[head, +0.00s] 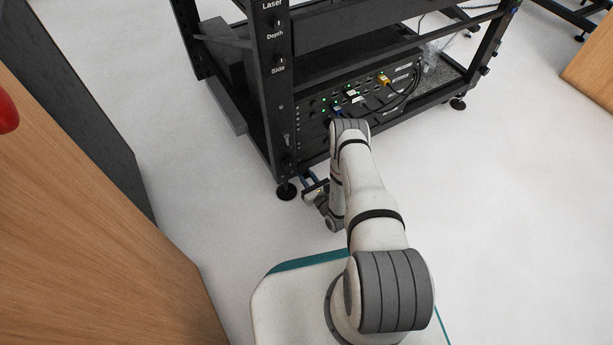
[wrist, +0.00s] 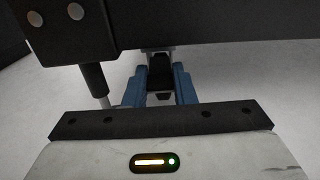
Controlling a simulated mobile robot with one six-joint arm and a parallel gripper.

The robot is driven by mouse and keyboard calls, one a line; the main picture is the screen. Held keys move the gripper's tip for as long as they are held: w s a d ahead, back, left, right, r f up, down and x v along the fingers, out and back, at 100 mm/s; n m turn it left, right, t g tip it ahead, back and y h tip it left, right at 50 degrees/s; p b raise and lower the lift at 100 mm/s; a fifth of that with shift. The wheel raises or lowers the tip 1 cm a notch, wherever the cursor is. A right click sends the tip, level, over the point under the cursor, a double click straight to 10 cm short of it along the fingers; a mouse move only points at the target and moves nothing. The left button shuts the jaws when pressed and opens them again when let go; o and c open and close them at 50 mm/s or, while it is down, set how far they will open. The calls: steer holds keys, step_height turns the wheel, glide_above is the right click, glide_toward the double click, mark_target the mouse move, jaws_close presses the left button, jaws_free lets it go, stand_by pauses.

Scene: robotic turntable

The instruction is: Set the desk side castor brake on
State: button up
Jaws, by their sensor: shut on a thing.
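A black equipment frame (head: 268,110) stands on the floor. A foot (head: 286,192) shows under its near corner post in the head view. My gripper (head: 309,178) is low beside that corner, just right of the foot, under the frame's bottom edge. In the wrist view its two blue fingers (wrist: 158,85) point under the dark frame beam (wrist: 215,25). They are shut on a dark piece (wrist: 160,72) between them, which I take for the castor brake. The wheel behind it is hidden, and the brake's position cannot be told.
A wooden desk panel (head: 80,200) with a dark side fills the left. A dark post (wrist: 95,85) stands left of my fingers in the wrist view. Cables (head: 405,95) hang on the frame's panel. The pale floor (head: 500,230) is clear to the right.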

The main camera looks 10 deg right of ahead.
steer(key=shift+c, duration=1.4)
steer(key=shift+f+t, duration=0.35)
steer(key=shift+t, duration=0.25)
steer(key=o, duration=1)
steer(key=shift+p+v, duration=1.4)
steer(key=shift+v, duration=2.45)
